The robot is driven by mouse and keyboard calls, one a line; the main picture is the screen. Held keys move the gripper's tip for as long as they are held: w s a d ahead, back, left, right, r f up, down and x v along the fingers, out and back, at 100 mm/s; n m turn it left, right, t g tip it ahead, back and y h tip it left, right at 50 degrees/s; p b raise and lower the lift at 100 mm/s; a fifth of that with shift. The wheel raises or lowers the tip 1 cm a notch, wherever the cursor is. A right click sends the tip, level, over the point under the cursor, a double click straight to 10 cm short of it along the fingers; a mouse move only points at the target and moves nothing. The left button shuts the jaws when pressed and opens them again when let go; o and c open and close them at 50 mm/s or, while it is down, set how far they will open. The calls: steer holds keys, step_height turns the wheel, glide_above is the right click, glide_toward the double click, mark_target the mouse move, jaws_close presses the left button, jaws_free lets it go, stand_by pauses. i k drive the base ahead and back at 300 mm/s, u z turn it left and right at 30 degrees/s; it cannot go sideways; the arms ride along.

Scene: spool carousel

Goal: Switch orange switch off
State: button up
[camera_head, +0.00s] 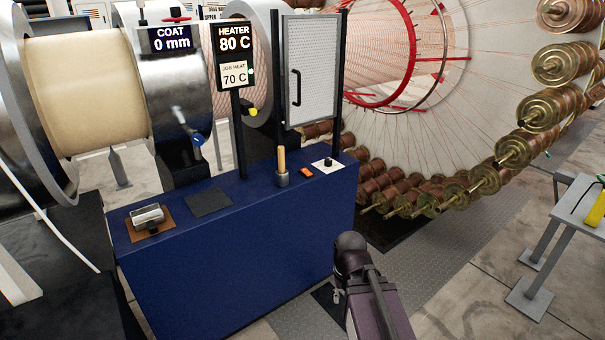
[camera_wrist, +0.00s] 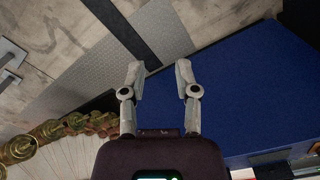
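The orange switch (camera_head: 306,172) is a small orange rocker on top of the blue cabinet (camera_head: 230,250), toward its right end. Its on or off position is too small to tell. My arm shows at the bottom of the head view, in front of the cabinet's right side, with the gripper end low and mostly hidden there. In the wrist view my gripper (camera_wrist: 160,80) has its two fingers apart with nothing between them. The blue cabinet side (camera_wrist: 255,95) lies beside the right finger. The orange switch is not seen in the wrist view.
A wooden-handled tool (camera_head: 281,165) stands upright left of the switch, and a white plate with a black knob (camera_head: 327,165) lies right of it. A heater sign (camera_head: 234,52) on a post and a mesh door (camera_head: 312,70) rise behind. Copper spools (camera_head: 405,195) ring the carousel at right.

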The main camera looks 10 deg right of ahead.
mark_target(305, 171)
steer(key=u, duration=0.55)
steer(key=i, duration=1.1)
steer(key=z, duration=0.7)
